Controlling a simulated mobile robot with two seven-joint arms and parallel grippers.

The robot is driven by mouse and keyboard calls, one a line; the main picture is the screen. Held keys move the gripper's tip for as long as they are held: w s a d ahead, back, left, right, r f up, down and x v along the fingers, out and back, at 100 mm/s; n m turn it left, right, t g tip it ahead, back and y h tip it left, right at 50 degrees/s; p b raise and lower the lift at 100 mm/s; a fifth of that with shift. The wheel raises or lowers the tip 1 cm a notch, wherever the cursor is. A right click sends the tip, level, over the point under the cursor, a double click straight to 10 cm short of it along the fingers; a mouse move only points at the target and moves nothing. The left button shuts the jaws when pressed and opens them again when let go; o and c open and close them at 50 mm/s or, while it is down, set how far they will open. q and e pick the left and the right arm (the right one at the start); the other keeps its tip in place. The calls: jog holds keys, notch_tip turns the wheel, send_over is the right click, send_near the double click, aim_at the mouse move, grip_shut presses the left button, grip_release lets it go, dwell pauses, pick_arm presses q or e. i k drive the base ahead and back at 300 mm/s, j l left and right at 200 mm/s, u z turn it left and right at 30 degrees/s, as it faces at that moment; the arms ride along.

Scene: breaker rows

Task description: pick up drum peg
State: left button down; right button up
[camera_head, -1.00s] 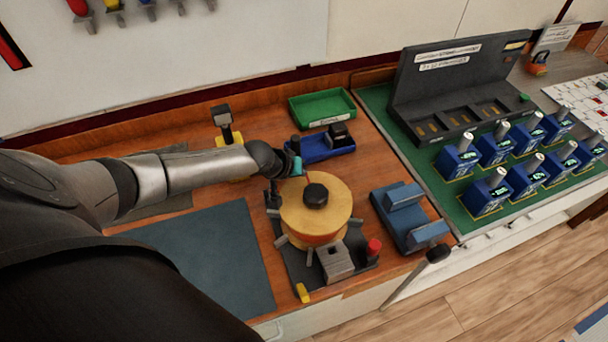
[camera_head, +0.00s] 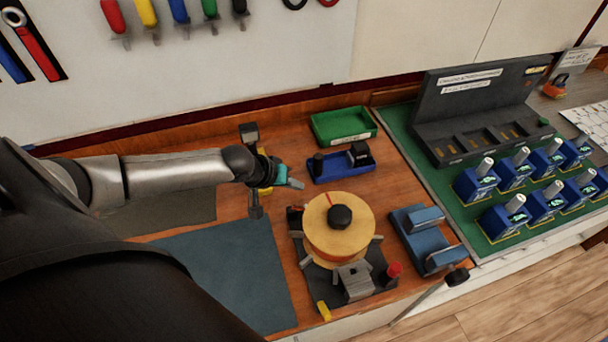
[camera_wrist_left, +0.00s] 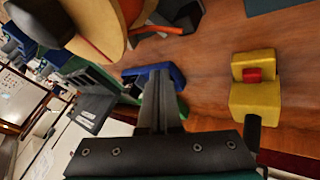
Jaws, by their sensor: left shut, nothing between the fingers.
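A round yellow-orange drum (camera_head: 322,236) stands on a dark fixture plate, with a black knob (camera_head: 340,217) on its top. A small black upright peg (camera_head: 318,163) stands at the left end of the blue tray (camera_head: 328,176); I cannot tell which of these is the drum peg. My right gripper is out of view.
A green bin (camera_head: 342,127) is behind the blue tray. A blue cradle (camera_head: 424,240) is right of the drum. A yellow block (camera_wrist_left: 256,98) with a red part shows in the left wrist view. Several blue breakers stand on the green mat (camera_head: 462,222) at right. A blue-grey mat (camera_head: 225,270) lies clear.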

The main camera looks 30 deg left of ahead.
aim_at(395, 268)
jog(key=k, duration=2.05)
